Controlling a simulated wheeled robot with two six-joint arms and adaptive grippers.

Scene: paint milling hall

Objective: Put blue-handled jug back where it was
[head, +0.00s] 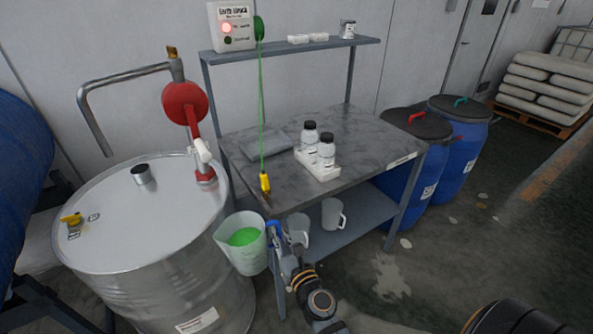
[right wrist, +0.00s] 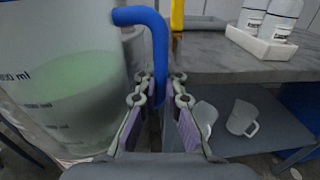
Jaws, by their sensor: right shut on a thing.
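The blue-handled jug (head: 245,242) is translucent white and holds green liquid. It hangs in the air between the steel drum and the table's front left corner, looking roughly upright. In the right wrist view the jug (right wrist: 65,85) fills the left side, with volume marks on its wall. My right gripper (head: 277,245) is shut on its blue handle (right wrist: 158,45); the fingers close on the handle's lower part. My left gripper is not in view.
Two white jugs (head: 333,214) stand on the table's lower shelf (head: 352,229). The grey table (head: 370,140) carries a white tray (head: 322,173) with white bottles. A yellow clamp (head: 265,182) hangs on a green cable. The steel drum (head: 140,235) is at left, blue barrels (head: 460,155) at right.

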